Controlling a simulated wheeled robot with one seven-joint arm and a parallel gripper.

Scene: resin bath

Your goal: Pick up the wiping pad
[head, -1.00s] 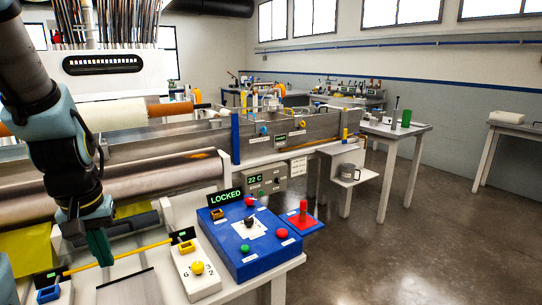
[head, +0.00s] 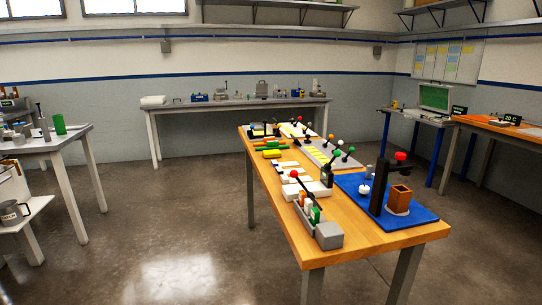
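My gripper is not in the head view. I cannot make out a wiping pad for certain. A white, soft-looking bundle (head: 153,100) lies at the left end of the long back table, too far off to identify.
The wooden table (head: 290,235) stands ahead, holding levers and a blue board (head: 420,216). A grey table (head: 70,140) with a green cylinder (head: 60,124) is at left. The back table (head: 235,104) runs along the wall. Open floor (head: 170,220) lies between.

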